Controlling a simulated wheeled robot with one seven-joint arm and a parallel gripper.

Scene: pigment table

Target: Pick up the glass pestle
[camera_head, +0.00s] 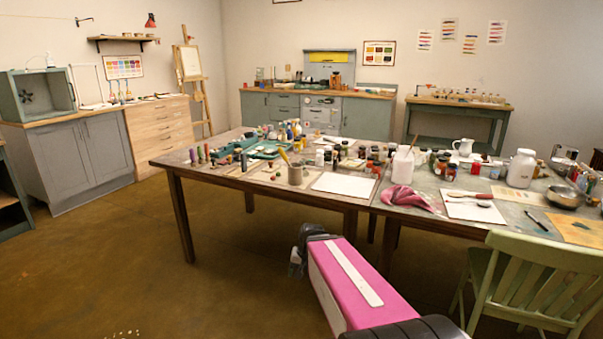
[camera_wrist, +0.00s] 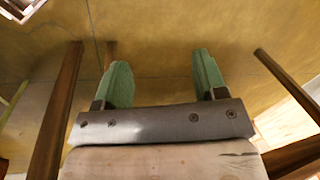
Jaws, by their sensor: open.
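I cannot pick out the glass pestle for certain among the many small items on the long work table (camera_head: 160,161) in the head view. It does not show in the wrist view. My gripper (camera_wrist: 159,62) shows in the wrist view as two green fingers set wide apart on a grey bar. Nothing is between the fingers; only brown floor shows behind them. In the head view my pink arm reaches forward at the table's near side, below the table top, and the fingers are not clear there.
A green chair (camera_head: 535,275) stands at the near right against the table. On the table are a pink cloth (camera_head: 405,198), a white sheet (camera_head: 343,184), a white jar (camera_head: 521,168) and several small bottles. Table legs (camera_wrist: 58,110) flank my gripper. Floor at left is clear.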

